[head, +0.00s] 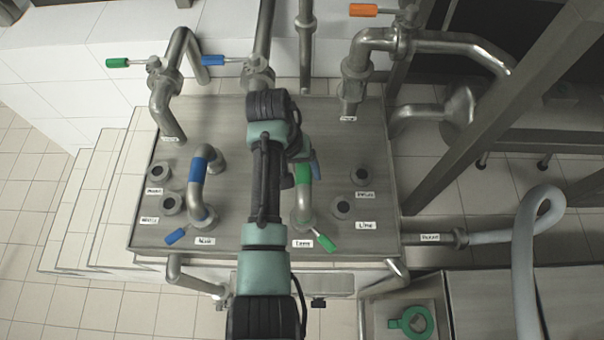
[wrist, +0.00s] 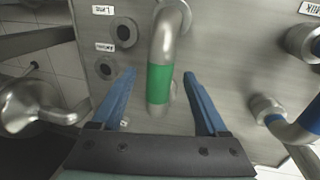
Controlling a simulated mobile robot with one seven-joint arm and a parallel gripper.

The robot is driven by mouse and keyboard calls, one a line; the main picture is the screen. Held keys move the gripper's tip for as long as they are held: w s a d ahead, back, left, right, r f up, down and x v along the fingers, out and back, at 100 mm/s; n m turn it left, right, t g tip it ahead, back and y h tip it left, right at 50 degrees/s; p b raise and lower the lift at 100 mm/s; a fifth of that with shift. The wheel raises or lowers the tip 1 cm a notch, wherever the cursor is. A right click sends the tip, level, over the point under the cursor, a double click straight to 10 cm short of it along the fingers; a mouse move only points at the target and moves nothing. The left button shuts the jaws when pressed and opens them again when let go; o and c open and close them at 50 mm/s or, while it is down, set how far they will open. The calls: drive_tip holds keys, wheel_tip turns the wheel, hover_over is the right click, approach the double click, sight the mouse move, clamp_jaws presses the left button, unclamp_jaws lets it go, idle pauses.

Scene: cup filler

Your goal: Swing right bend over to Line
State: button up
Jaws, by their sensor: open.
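The right bend, a steel pipe with a green band (head: 303,174), stands on the panel, its front end at a socket beside a green-handled valve (head: 325,243). Its far end is hidden by my arm. The Line port (head: 343,207), an open round socket with its label (head: 366,225), is just right of the bend. In the wrist view, my gripper (wrist: 160,74) is open, with blue fingers on both sides of the bend's green band (wrist: 159,84) and gaps between. The Line port (wrist: 124,32) shows at upper left there.
Another open port (head: 361,177) lies behind Line. A blue-banded bend (head: 197,170) stands to the left, with a blue valve handle (head: 175,236). Two more open ports (head: 161,172) are at far left. Pipes with valves rise at the panel's back edge.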

sight(304, 179)
drive_tip(key=shift+d+f, duration=0.15)
drive_tip(key=shift+f, duration=0.55)
drive_tip(key=shift+d+f, duration=0.15)
drive_tip(key=shift+f, duration=0.55)
clamp_jaws()
drive_tip(key=shift+r, duration=0.1)
